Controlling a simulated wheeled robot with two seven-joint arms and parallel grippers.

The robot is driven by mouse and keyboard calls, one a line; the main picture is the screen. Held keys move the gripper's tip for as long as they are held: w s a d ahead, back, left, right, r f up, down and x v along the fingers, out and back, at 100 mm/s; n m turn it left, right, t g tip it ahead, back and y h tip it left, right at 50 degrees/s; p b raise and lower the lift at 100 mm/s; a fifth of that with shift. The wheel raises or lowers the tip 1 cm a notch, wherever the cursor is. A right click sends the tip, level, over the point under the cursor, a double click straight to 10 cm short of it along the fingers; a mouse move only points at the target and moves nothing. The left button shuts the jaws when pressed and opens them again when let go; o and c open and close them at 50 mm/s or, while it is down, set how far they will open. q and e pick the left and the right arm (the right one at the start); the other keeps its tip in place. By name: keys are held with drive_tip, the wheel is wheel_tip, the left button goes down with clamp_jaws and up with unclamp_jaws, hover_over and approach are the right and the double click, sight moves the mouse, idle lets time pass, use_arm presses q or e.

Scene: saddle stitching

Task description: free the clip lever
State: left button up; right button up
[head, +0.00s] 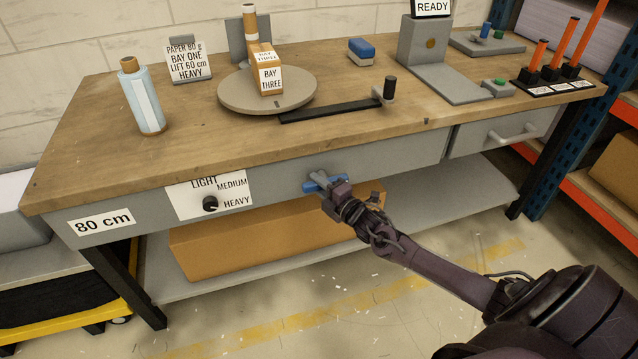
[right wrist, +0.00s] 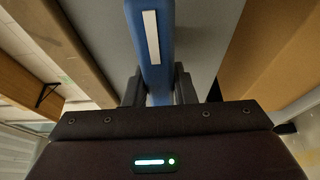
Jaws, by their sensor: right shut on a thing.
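The clip lever is a blue bar (head: 313,186) on the grey front face of the workbench, just under the top. In the right wrist view the blue lever (right wrist: 167,45) carries a white stripe and runs up between the fingers. My right gripper (head: 329,189) is shut on the lever, with one dark finger on each side of it in the right wrist view (right wrist: 159,91). The gripper covers part of the lever in the head view. My left gripper is not in view.
A dial (head: 210,203) marked light, medium and heavy sits left of the lever. A drawer handle (head: 512,134) is to the right. A cardboard box (head: 225,245) lies on the lower shelf. A crank arm (head: 330,111) and a round turntable (head: 235,95) are on the benchtop.

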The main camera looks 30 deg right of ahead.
drive_tip(key=shift+f, duration=0.1)
drive_tip(key=o, duration=1)
drive_tip(key=shift+s, duration=0.3)
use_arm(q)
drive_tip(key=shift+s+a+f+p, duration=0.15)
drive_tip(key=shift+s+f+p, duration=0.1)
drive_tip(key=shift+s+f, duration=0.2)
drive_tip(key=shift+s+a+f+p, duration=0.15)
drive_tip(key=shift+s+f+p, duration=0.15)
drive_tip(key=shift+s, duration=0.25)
use_arm(e)
drive_tip(key=s, duration=0.4)
drive_tip(key=s+d, duration=0.1)
drive_tip(key=s, duration=0.2)
drive_tip(key=shift+s+d, duration=0.1)
